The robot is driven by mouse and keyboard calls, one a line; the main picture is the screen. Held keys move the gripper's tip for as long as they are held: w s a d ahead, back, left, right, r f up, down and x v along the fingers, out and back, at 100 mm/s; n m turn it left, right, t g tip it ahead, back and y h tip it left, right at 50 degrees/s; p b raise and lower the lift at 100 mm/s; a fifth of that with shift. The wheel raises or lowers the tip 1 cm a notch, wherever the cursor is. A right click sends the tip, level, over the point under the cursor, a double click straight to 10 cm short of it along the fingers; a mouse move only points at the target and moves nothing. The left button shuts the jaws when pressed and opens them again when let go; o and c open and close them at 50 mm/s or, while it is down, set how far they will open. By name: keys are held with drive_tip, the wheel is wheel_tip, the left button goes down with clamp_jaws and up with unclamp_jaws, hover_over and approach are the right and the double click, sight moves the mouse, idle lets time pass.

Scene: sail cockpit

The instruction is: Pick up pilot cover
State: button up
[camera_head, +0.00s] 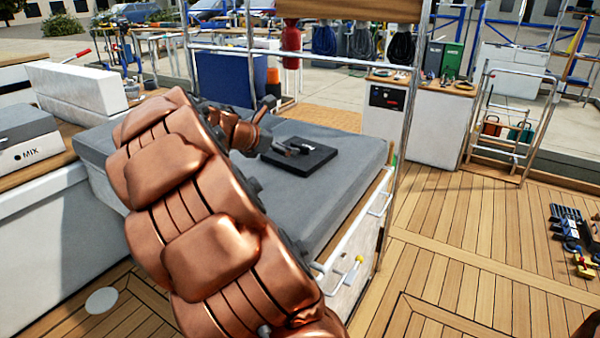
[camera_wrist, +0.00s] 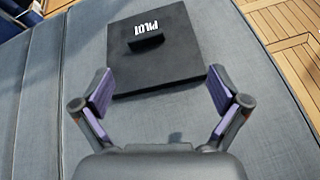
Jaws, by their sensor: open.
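The pilot cover is a flat black square plate (camera_wrist: 160,65) with the white word PILOT and a small raised black handle (camera_wrist: 147,41). It lies on the grey cushion (camera_wrist: 35,100). In the head view the cover (camera_head: 318,157) lies near the cushion's right end, partly behind my gripper (camera_head: 285,148). In the wrist view my gripper (camera_wrist: 162,92) is open and empty, its purple-padded fingers wide apart. The fingertips are over the near edge of the cover, with the handle farther off beyond them. I cannot tell the height of the fingers above the cover.
A metal rail (camera_head: 365,215) runs along the cushion's right side, and a metal frame post (camera_head: 412,95) rises near its far corner. A grey box marked MIX (camera_head: 30,138) stands at the left. The wooden deck (camera_head: 450,240) at the right is mostly open.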

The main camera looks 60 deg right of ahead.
sight(298, 146)
drive_tip(key=d+f+n, duration=0.1)
drive_tip(key=w+d+f+n+b, duration=0.1)
drive_tip(key=w+d+f+h+b, duration=0.1)
drive_tip(key=d, duration=0.1)
drive_tip(key=shift+w+d+f+n, duration=0.1)
drive_tip(key=shift+w+n, duration=0.15)
drive_tip(key=shift+n, duration=0.15)
drive_tip(key=shift+b+x, duration=1.95)
drive_tip(key=shift+x, duration=1.85)
drive_tip(key=c, duration=1.3)
